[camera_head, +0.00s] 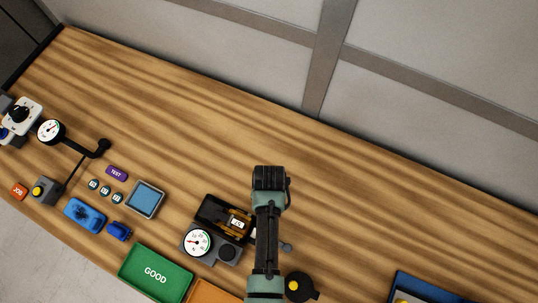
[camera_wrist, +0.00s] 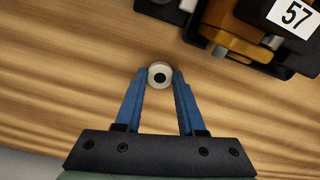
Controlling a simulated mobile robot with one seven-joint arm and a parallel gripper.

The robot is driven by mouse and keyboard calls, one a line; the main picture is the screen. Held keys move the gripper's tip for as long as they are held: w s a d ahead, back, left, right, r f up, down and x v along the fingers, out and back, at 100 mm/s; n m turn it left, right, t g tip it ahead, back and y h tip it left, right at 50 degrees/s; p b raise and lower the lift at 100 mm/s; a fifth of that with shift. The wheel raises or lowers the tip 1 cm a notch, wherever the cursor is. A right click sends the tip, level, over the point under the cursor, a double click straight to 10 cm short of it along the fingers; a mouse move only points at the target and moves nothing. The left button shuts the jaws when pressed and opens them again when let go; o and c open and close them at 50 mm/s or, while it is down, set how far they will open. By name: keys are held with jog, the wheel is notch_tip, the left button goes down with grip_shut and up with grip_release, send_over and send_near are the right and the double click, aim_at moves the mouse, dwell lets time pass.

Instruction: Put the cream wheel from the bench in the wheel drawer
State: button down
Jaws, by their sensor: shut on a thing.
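The cream wheel (camera_wrist: 153,68), a small pale ring with a dark centre, sits between the two blue fingertips of my gripper (camera_wrist: 159,78) in the wrist view. The fingers are shut on it from both sides, with wood grain behind it. I cannot tell how high it is above the bench (camera_head: 370,210). In the head view my arm reaches over the bench and hides the fingers and the wheel. No wheel drawer can be made out in either view.
A black and orange device (camera_wrist: 232,30) with a 57 label lies close by at the upper right; the head view shows it left of my arm (camera_head: 212,209). A dial gauge (camera_head: 198,242), green GOOD tray (camera_head: 184,284) and blue tray (camera_head: 425,287) line the front. The bench's right middle is bare.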

jog(key=shift+f, duration=0.15)
jog(key=c, duration=0.5)
grip_release()
